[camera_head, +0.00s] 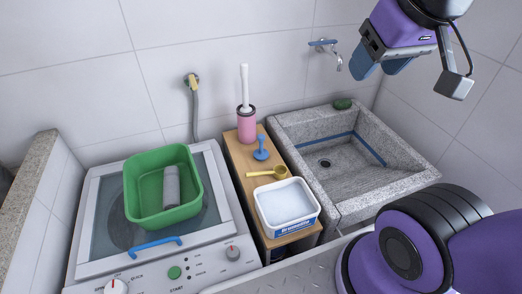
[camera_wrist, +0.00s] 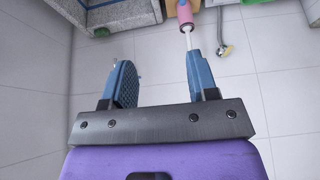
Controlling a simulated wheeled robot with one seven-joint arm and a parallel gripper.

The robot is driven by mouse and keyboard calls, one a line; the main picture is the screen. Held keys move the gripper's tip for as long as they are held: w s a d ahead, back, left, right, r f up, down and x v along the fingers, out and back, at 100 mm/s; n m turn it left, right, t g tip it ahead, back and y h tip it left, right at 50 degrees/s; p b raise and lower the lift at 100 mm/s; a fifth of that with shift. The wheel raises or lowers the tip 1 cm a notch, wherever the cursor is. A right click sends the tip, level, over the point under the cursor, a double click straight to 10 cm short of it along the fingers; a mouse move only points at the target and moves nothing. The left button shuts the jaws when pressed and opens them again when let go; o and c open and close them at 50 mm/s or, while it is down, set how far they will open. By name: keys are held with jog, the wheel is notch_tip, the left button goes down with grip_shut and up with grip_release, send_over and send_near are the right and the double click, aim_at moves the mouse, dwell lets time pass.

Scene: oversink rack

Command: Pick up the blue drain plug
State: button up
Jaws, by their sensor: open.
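The blue drain plug (camera_head: 261,150) stands upright on the wooden shelf (camera_head: 236,160), with a round base and a knobbed stem. It is just in front of the pink brush holder (camera_head: 247,126). My gripper (camera_head: 380,68) is high above the sink at the upper right, well apart from the plug. Its two blue fingers are spread with nothing between them, and the wrist view also shows them apart (camera_wrist: 160,78).
A yellow spoon (camera_head: 276,173) and a white tub of powder (camera_head: 287,205) share the narrow shelf. The stone sink (camera_head: 405,180) is right of it. A green basin (camera_head: 140,203) sits on the washer at left. A wall tap (camera_head: 326,45) is behind.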

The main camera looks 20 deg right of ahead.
jog(key=shift+o, duration=0.4)
jog(key=m+g, duration=0.4)
jog(key=g, duration=0.1)
send_over(261, 135)
jog(key=f, duration=2.7)
jog(key=shift+s+d+f, duration=0.1)
jog(key=shift+s+f, duration=0.15)
jog(key=shift+w+f+m, duration=0.15)
jog(key=shift+f+m, duration=0.15)
jog(key=shift+f, duration=0.35)
notch_tip(261, 135, down, 10)
jog(key=shift+f, duration=0.25)
grip_shut()
